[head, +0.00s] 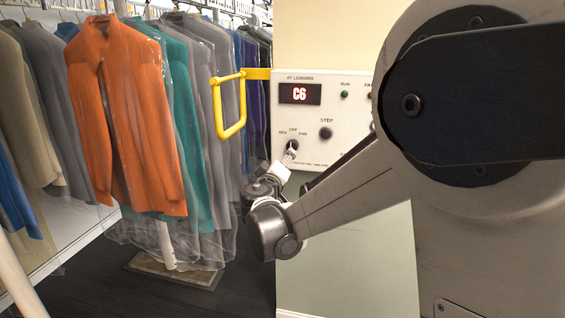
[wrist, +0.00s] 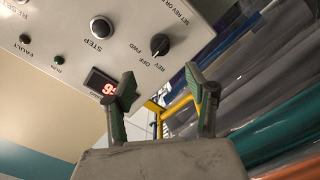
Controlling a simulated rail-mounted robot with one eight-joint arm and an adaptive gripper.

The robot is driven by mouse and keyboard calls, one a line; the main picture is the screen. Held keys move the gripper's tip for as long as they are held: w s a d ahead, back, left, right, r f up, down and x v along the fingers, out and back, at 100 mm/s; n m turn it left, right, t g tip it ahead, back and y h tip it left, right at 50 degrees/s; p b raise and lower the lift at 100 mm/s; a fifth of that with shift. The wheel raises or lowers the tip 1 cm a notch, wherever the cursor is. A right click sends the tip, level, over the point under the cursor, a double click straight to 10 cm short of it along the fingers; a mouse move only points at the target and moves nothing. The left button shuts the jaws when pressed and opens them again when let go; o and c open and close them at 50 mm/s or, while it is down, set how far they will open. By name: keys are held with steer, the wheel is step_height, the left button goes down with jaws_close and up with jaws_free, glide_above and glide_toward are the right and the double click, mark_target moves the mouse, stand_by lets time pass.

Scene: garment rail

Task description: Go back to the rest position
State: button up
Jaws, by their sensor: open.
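My gripper (head: 286,158) is at the lower left of the white control panel (head: 268,104) in the head view, close to the rotary knob marked REV, OFF and FWD. In the wrist view my gripper (wrist: 160,93) shows two green-padded fingers spread wide with nothing between them. The rotary knob (wrist: 159,44) shows whole in the wrist view, beyond the fingertips and apart from them. The STEP knob (head: 326,133) is further right on the panel.
A yellow loop bar (head: 216,108) sticks out left of the panel. Garments in clear covers, including an orange shirt (head: 125,110) and a teal one (head: 184,120), hang on the left. A flat base plate (head: 175,272) lies on the dark floor (head: 110,285).

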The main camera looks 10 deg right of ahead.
steer(key=s+d+m+g, duration=0.1)
steer(key=s+d+g, duration=0.15)
steer(key=s, duration=0.35)
steer(key=s+d+m+g+y, duration=0.1)
steer(key=s+d+m+g, duration=0.1)
steer(key=s+d, duration=0.35)
steer(key=s+d+m+g, duration=0.1)
steer(key=s+d+g, duration=0.1)
steer(key=s, duration=0.6)
steer(key=s+a+f+g+y, duration=0.1)
steer(key=s+a+f+y, duration=0.1)
steer(key=s, duration=0.8)
steer(key=s+a+f+m+g+y+p, duration=0.1)
steer(key=s+a+f+g+y, duration=0.1)
steer(key=s+f, duration=0.4)
steer(key=s+a+y, duration=0.1)
steer(key=s+y, duration=0.1)
steer(key=s, duration=0.3)
steer(key=shift+s+f, duration=0.2)
steer(key=shift+a, duration=0.1)
